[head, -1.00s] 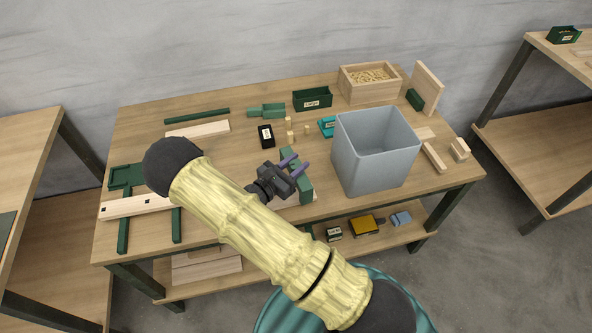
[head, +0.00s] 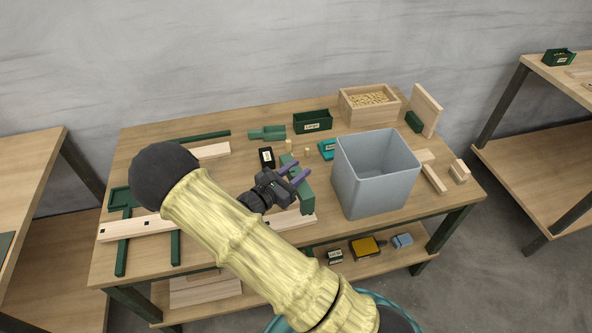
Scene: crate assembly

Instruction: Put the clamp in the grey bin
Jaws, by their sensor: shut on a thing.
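My gripper (head: 298,170) has purple fingers and is shut on a long green piece that looks like the clamp (head: 306,197). The clamp lies crosswise at the fingers, and its middle is partly hidden by them. It is left of the grey bin and apart from it. The grey bin (head: 376,184) is a tall, open-topped square container standing on the right half of the table. I see no object inside the part of it that shows.
Behind stand a green "Large" box (head: 312,122) and a wooden crate (head: 368,103) of small pieces. A black labelled box (head: 266,158) and small wooden pegs stand near the gripper. Wooden pieces (head: 434,178) lie right of the bin. A plank and green frame (head: 122,232) are at left.

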